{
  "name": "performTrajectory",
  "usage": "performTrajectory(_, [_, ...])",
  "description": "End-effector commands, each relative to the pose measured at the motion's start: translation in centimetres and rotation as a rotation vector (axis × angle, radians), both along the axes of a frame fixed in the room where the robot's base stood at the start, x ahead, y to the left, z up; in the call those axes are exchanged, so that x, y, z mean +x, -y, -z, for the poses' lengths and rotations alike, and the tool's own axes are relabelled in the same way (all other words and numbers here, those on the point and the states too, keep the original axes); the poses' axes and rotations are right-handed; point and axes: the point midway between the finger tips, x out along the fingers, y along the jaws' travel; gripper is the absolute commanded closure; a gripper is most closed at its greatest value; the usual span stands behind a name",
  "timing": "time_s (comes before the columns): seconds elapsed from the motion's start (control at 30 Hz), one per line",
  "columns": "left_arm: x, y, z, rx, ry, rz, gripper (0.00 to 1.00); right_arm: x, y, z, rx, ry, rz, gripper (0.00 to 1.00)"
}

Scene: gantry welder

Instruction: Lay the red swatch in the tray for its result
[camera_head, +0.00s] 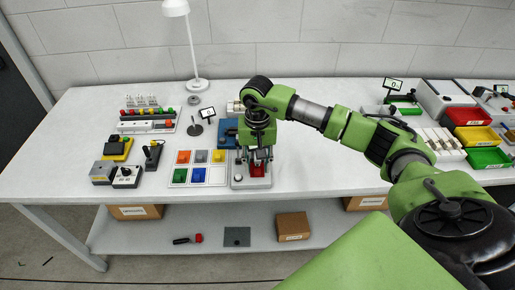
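My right gripper (258,160) points down over a small grey device (238,183) at the front middle of the table. A red patch (257,170), which looks like the red swatch, shows between and just below the fingers. I cannot tell whether the fingers touch it, or whether they are open or shut. At the right of the table a red tray (468,117), a yellow tray (478,137) and a green tray (488,158) stand in a row from back to front. My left gripper is not in view.
A white board with coloured squares (197,185) lies left of the device. Small control boxes (127,177) and a lamp (198,85) stand further left. A small display (392,84) stands back right.

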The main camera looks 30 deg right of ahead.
Motion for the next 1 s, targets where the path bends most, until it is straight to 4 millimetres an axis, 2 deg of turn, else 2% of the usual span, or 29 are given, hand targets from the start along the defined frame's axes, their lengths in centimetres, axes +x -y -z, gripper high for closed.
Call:
performTrajectory(0.1, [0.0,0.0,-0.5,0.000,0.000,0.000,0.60,0.0,0.0,1.4,0.001,-0.002,0.001,0.67])
performTrajectory(0.23, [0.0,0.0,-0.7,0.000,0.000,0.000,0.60,0.0,-0.1,2.4,0.002,-0.001,-0.001,0.67])
performTrajectory(0.57, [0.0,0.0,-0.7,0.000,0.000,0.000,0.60,0.0,0.0,2.7,0.001,0.001,0.000,0.67])
performTrajectory(0.6, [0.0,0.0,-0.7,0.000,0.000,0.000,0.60,0.0,0.0,2.7,0.001,0.001,0.000,0.77])
performTrajectory(0.7, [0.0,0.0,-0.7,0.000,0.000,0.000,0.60,0.0,0.0,2.7,0.001,0.001,0.000,1.00])
performTrajectory(1.0, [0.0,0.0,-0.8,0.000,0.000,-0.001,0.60,-0.3,-0.2,2.6,0.000,0.001,-0.001,1.00])
